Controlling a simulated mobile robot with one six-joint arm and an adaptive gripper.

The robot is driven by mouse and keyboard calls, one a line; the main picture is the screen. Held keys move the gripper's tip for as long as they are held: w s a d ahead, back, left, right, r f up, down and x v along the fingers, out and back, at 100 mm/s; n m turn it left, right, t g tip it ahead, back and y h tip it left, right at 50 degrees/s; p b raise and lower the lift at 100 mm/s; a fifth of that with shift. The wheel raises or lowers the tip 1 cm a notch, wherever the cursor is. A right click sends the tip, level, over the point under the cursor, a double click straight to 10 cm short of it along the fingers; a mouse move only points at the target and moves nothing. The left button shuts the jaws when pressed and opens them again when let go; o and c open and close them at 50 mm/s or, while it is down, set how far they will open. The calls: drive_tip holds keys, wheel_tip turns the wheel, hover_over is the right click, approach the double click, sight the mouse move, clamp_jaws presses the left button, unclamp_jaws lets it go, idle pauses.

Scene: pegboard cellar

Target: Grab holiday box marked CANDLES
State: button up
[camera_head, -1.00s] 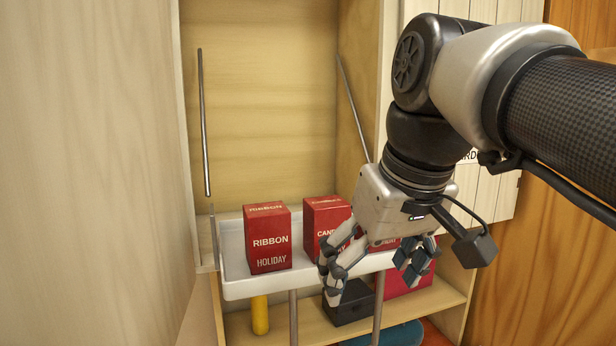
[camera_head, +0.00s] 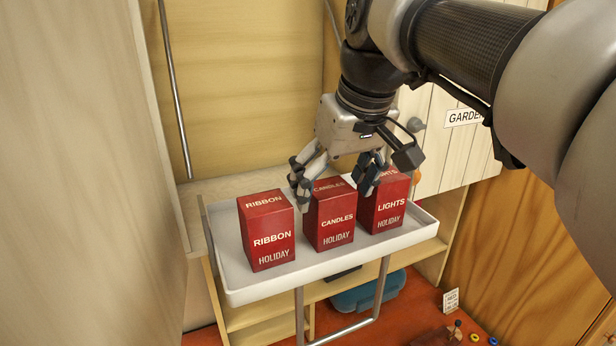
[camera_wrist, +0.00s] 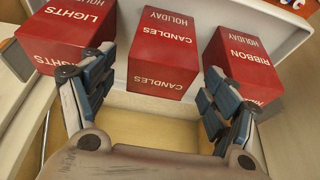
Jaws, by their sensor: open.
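The red CANDLES box (camera_head: 331,222) stands upright in the middle of a white tray (camera_head: 250,294), between the RIBBON box (camera_head: 267,240) on its left and the LIGHTS box (camera_head: 388,212) on its right. My gripper (camera_head: 335,185) is open above and behind the CANDLES box, one finger to each side. In the wrist view, the CANDLES box (camera_wrist: 163,50) lies ahead between the open fingers, with a gap on both sides. The left finger there is close to the LIGHTS box (camera_wrist: 65,38), the right one close to the RIBBON box (camera_wrist: 243,62). I cannot tell whether they touch.
The tray is pulled down on metal rods (camera_head: 300,318) in front of a wooden cupboard. Side panels stand to the left and right. A panel with a GARDEN label (camera_head: 464,117) is at right. A blue case (camera_head: 368,292) lies below.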

drive_tip(key=x, duration=0.7)
drive_tip(key=shift+w+f, duration=0.1)
drive_tip(key=shift+f, duration=0.05)
drive_tip(key=c, duration=1)
